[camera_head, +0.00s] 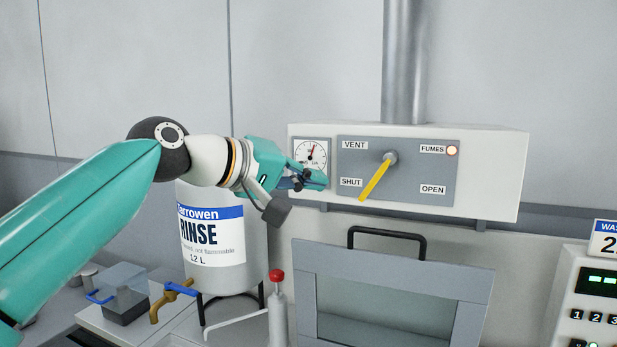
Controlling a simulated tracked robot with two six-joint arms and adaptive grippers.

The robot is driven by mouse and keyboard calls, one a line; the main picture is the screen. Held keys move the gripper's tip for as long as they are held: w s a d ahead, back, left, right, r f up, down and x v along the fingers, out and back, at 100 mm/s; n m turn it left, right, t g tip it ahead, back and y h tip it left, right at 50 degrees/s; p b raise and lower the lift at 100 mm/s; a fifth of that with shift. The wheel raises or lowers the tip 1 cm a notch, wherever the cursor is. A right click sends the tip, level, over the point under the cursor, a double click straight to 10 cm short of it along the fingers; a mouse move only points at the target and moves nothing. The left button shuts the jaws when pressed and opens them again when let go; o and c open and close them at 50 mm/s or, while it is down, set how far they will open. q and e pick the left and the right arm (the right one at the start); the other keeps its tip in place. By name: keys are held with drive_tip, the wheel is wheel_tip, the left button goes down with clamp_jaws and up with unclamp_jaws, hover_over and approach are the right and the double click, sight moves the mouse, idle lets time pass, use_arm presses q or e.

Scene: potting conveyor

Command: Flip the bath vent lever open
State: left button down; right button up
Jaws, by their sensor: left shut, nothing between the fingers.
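The vent lever (375,179) is a yellow handle on a round grey pivot, set on a grey panel (415,163) marked VENT, SHUT, OPEN and FUMES. It slants down and left from its pivot, with its tip near the SHUT label (351,182). The OPEN label (432,189) is at the panel's lower right. My left gripper (322,180) is shut and empty, just left of the panel and below the gauge. It is left of the lever's tip and appears apart from it. My right gripper is not in view.
A round gauge (311,154) sits left of the panel, and the FUMES lamp (452,150) is lit. Below are a hooded lid (390,305) with a black handle (387,231), a RINSE tank (212,245) and a red-knobbed dispenser (277,300). Open space lies in front of the panel.

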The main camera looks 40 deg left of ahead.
sight(365, 190)
use_arm(q)
drive_tip(key=p+x, duration=0.1)
drive_tip(key=x, duration=0.9)
drive_tip(key=shift+w+d+f, duration=0.1)
drive_tip(key=shift+w+f, duration=0.05)
drive_tip(key=shift+w, duration=0.15)
drive_tip(key=shift+f, duration=0.1)
